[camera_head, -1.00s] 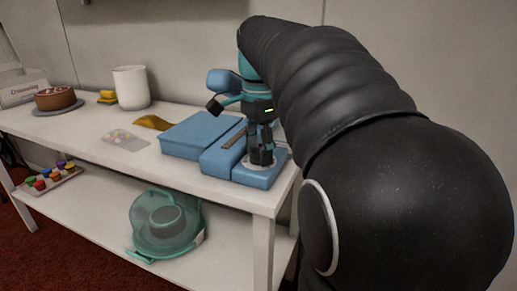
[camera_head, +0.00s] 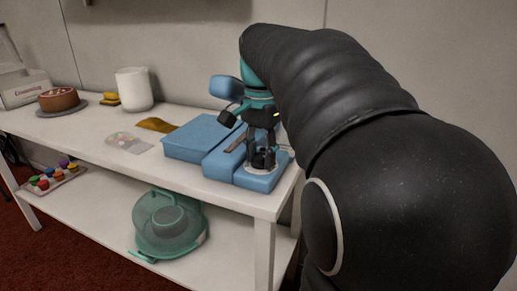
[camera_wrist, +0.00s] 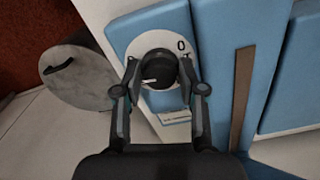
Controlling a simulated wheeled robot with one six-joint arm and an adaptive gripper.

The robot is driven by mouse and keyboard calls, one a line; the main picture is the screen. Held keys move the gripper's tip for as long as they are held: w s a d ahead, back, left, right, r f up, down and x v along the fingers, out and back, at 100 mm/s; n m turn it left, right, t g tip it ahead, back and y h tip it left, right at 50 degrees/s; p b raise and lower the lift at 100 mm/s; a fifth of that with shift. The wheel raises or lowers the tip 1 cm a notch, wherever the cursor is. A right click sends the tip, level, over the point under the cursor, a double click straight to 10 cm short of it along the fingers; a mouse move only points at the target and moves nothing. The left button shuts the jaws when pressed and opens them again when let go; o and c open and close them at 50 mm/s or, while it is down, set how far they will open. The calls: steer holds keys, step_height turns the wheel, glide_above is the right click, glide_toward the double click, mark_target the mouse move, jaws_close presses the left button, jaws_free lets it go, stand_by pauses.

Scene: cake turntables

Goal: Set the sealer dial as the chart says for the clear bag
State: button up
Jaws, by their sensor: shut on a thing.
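The blue sealer (camera_head: 195,140) stands at the right end of the white table. My gripper (camera_head: 262,160) points down over its near right part. In the wrist view, my gripper (camera_wrist: 160,78) is shut on the black dial knob (camera_wrist: 159,66), one finger on each side. The knob's white mark points left and slightly down. The white dial plate (camera_wrist: 174,43) shows a "0" at upper right and part of another mark below it; the fingers hide other marks. A clear bag (camera_head: 128,142) with coloured spots lies flat on the table. I cannot make out a readable chart.
The lower shelf holds a teal lidded container (camera_head: 167,228) and a tray of coloured cupcakes (camera_head: 53,178). A small label (camera_wrist: 176,117) sits below the dial.

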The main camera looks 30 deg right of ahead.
steer(key=n, duration=0.3)
steer(key=shift+n, duration=0.4)
steer(key=n, duration=0.3)
steer(key=shift+n, duration=0.3)
steer(key=n, duration=0.3)
steer(key=shift+n, duration=0.3)
steer(key=n, duration=0.3)
steer(key=shift+n, duration=0.3)
steer(key=n, duration=0.5)
steer(key=shift+f+n, duration=0.1)
steer(key=shift+n, duration=0.2)
steer(key=n, duration=0.5)
